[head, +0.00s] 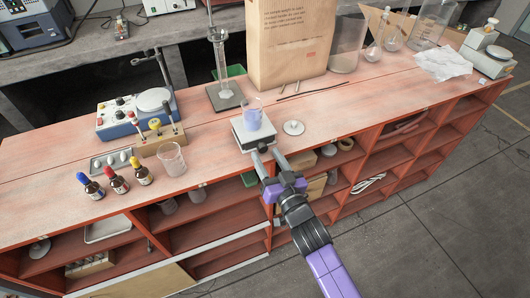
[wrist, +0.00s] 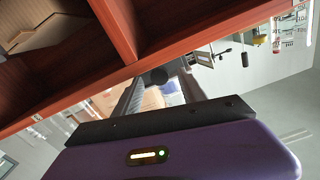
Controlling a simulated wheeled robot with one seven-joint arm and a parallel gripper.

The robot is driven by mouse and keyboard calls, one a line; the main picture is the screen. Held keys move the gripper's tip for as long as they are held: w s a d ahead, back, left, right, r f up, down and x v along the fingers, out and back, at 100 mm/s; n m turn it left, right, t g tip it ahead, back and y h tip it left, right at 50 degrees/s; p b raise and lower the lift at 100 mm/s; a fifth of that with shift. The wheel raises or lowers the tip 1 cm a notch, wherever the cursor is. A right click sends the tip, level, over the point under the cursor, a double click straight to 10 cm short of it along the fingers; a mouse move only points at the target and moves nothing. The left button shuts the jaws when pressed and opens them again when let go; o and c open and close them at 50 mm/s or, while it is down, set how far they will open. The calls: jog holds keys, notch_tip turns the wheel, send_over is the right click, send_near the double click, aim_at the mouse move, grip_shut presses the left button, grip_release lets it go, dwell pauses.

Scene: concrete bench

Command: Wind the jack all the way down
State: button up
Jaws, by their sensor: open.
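The lab jack (head: 243,139) stands near the bench's front edge, a low block with a pale square top. A beaker of blue-violet liquid (head: 253,117) stands upright on it. The jack's dark round knob (head: 262,147) faces the front edge; it also shows in the wrist view (wrist: 158,76). My gripper (head: 268,156) is open, just in front of the jack, with its fingertips close to the knob. I cannot tell whether either finger touches the knob. The jack's sides and lifting links are mostly hidden.
A wooden rack (head: 158,139) and an empty beaker (head: 172,160) stand left. A measuring cylinder (head: 221,62) and a paper bag (head: 290,45) stand behind. Open red shelves (head: 215,210) lie below the bench top.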

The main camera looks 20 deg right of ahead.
jog(key=shift+w, duration=0.7)
grip_shut()
jog(key=shift+n, duration=2.4)
grip_release()
